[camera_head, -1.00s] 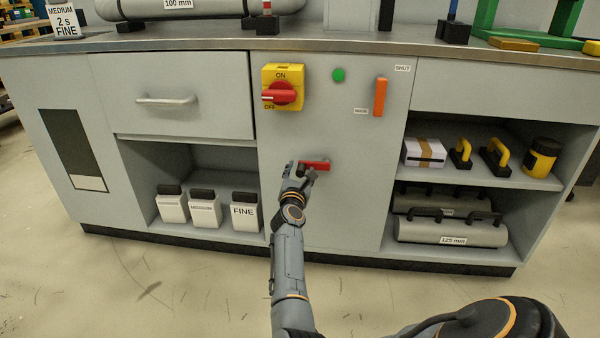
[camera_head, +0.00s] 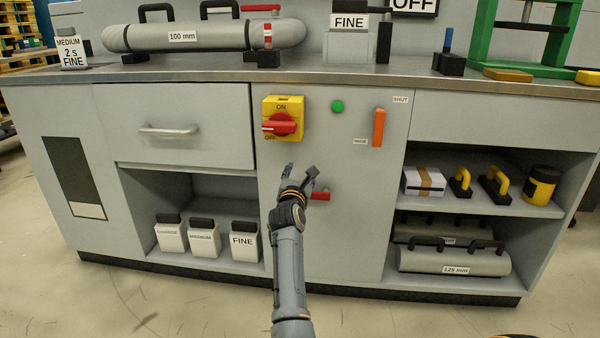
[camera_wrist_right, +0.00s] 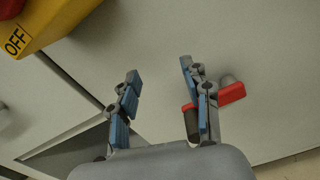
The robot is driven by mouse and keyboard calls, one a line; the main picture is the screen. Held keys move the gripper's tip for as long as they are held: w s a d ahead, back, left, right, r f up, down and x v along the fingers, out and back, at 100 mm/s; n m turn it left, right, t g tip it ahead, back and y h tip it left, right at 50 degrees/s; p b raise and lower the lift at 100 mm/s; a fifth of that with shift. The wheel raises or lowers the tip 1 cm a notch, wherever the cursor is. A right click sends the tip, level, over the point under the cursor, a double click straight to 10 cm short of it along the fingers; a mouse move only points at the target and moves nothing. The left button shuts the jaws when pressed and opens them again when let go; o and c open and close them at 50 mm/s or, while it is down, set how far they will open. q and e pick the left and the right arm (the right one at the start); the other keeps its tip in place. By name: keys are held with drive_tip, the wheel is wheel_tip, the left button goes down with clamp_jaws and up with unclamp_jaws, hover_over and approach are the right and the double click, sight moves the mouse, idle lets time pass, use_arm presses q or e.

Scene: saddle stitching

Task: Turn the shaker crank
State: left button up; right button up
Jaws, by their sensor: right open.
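The crank (camera_head: 320,196) is a small red bar low on the middle panel of the grey cabinet, partly hidden by my right gripper. In the right wrist view the red crank (camera_wrist_right: 232,93) has a grey hub and a dark knob, and one finger stands in front of it. My right gripper (camera_head: 301,170) is open, its fingertips pointing up, just above and left of the crank. The wrist view shows both fingers (camera_wrist_right: 160,75) apart with nothing between them. I cannot tell whether a finger touches the crank. My left gripper is not in view.
Above the crank are a yellow switch box with a red knob (camera_head: 284,122), a green button (camera_head: 337,106) and an orange lever (camera_head: 379,127). Open shelves with labelled containers (camera_head: 243,242) lie left, and a shelf with a box (camera_head: 424,182) lies right. A grey 100 mm tube (camera_head: 205,36) sits on the counter.

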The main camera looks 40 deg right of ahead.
drive_tip(key=shift+r, duration=0.35)
idle(0.3)
